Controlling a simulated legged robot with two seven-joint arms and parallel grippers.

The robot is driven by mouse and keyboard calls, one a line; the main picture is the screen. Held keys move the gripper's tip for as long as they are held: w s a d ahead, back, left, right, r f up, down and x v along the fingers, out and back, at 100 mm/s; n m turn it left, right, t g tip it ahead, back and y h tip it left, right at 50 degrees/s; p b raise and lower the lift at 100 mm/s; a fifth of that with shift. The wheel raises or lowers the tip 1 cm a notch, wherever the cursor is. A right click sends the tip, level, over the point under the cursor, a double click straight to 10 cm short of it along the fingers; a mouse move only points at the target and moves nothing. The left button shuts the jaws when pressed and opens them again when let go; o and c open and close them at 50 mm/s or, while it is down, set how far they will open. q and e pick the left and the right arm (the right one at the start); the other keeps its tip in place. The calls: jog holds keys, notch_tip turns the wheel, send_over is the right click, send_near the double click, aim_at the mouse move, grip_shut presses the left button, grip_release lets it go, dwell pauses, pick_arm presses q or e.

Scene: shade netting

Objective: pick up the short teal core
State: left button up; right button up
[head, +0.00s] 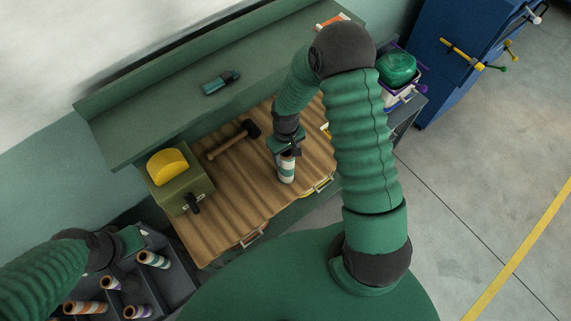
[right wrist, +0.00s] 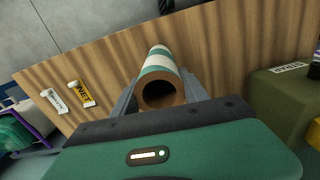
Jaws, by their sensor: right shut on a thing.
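A teal-and-white striped core (head: 286,168) stands upright over the wooden bench top, held in my right gripper (head: 286,150). In the right wrist view the same core (right wrist: 160,75) sits between the two fingers, its hollow brown end facing the camera. I cannot tell whether its far end touches the wood. Another teal-striped core (head: 154,260) lies tilted in the dark divided bin at lower left. My left gripper (head: 138,238) is just above that bin, apart from the held core; its fingers are not clear.
The bin (head: 180,286) also holds several orange- and purple-striped cores. A mallet (head: 234,139) and an olive box with a yellow piece (head: 168,166) are on the bench's left. A teal tool (head: 220,82) lies on the green shelf. A white container with green netting (head: 397,68) stands right.

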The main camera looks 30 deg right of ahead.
jog(key=shift+a, duration=0.15)
jog(key=c, duration=0.5)
jog(key=shift+a+r, duration=0.1)
jog(key=shift+a, duration=0.05)
jog(key=shift+r, duration=0.1)
